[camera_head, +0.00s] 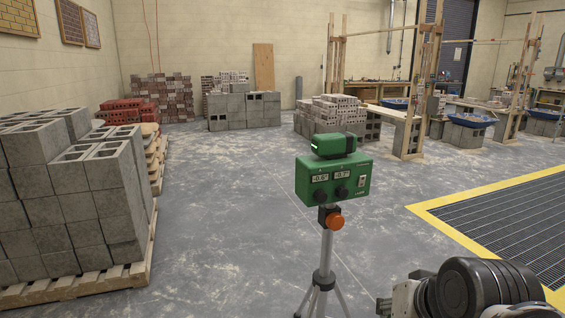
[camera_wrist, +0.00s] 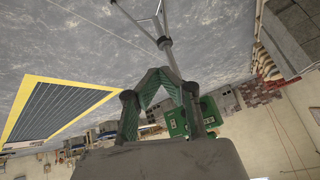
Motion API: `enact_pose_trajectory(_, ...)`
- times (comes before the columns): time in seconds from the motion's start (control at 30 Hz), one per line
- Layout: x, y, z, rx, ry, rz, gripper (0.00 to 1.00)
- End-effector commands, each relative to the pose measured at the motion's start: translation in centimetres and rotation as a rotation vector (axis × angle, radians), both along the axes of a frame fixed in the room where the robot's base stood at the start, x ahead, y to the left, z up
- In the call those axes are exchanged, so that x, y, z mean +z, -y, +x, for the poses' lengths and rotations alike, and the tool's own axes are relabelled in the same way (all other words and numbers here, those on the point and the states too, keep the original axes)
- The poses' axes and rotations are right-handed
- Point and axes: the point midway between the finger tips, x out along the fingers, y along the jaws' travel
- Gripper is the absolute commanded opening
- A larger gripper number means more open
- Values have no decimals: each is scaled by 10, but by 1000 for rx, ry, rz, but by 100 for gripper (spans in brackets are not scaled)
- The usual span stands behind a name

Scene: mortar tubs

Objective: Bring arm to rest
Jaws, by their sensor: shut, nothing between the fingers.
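My gripper (camera_wrist: 162,76) shows in the wrist view, where the room appears upside down. Its two fingers lean together and meet at the tips, with nothing between them. Behind the fingers stands a green instrument (camera_wrist: 178,123) on a tripod (camera_wrist: 160,30), partly hidden by the right finger.
A pallet (camera_head: 75,290) of grey blocks (camera_head: 70,200) stands at the left. A yellow-edged floor grate (camera_head: 520,225) lies at the right. Brick stacks (camera_head: 340,115), wooden frames (camera_head: 415,100) and blue tubs (camera_head: 468,118) stand further back. The floor left of the tripod is clear.

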Motion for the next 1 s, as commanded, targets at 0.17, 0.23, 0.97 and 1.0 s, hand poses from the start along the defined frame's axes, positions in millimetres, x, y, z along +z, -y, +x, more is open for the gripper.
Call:
enact_pose_trajectory(0.17, -7, 7, -25, 111, -10, -149, 0)
enact_pose_trajectory(0.23, -8, 8, -29, 133, -13, -177, 0)
enact_pose_trajectory(0.97, -9, 9, -31, 143, -13, -192, 0)
enact_pose_trajectory(1.0, -9, 9, -31, 143, -13, -192, 0)
